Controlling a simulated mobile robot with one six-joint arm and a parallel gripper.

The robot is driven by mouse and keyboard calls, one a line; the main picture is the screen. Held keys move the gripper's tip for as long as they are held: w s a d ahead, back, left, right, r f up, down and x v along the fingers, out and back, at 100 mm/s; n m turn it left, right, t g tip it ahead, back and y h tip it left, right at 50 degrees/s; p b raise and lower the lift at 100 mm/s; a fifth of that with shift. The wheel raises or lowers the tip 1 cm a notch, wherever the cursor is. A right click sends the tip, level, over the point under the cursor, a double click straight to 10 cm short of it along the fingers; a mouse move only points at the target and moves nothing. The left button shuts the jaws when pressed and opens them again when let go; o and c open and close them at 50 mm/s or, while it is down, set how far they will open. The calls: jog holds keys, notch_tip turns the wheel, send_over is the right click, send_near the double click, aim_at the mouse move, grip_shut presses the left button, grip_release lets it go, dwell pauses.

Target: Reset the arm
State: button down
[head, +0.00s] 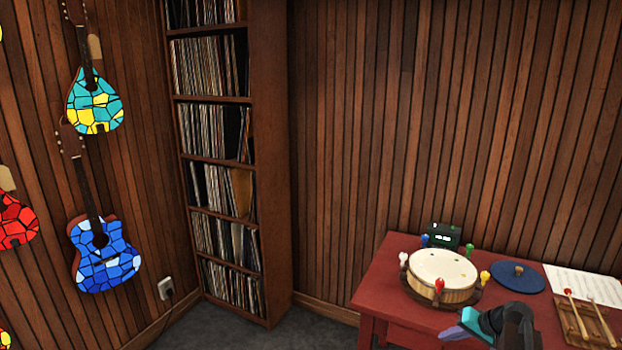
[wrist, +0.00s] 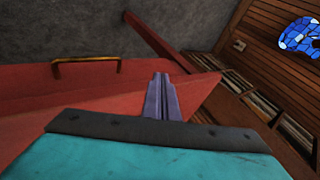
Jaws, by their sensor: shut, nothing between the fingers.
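My gripper (head: 455,332) shows at the bottom right of the head view, in front of the near edge of the red table (head: 384,278). Its purple fingers are together with nothing between them. In the wrist view my gripper (wrist: 161,98) points past the red table (wrist: 75,80), with the fingers closed side by side. A brass handle (wrist: 86,62) on the table shows to the left of the fingers. The gripper holds nothing.
On the table stand a drum (head: 441,275) with coloured pegs, a dark green device (head: 441,236), a blue round lid (head: 516,277), mallets on a wooden rack (head: 580,325) and sheet music (head: 588,285). Grey floor is clear.

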jog(key=s+a+f+n+g, duration=0.1)
jog(key=s+a+f+g, duration=0.1)
jog(key=s+a+f, duration=0.5)
jog(key=s+a+f+n+g, duration=0.1)
jog(key=s+a+f+g, duration=0.25)
jog(key=a+f, duration=0.65)
jog(key=s+a+f+n+g, duration=0.1)
jog(key=s+a+f+g, duration=0.1)
jog(key=s+a+f, duration=0.65)
jog(key=s+a+f+n+g+h+b, duration=0.1)
jog(key=s+a+f, duration=0.25)
jog(key=s, duration=0.25)
jog(key=s+a+f+n+g, duration=0.1)
jog(key=s+a+f+g, duration=0.1)
jog(key=s+a, duration=0.25)
jog(key=s+d+f+g+h, duration=0.1)
jog(key=s+d+h, duration=0.2)
jog(key=s, duration=0.8)
jog(key=shift+d+f+h, duration=0.35)
jog(key=shift+d+h, duration=0.05)
jog(key=shift+d, duration=0.7)
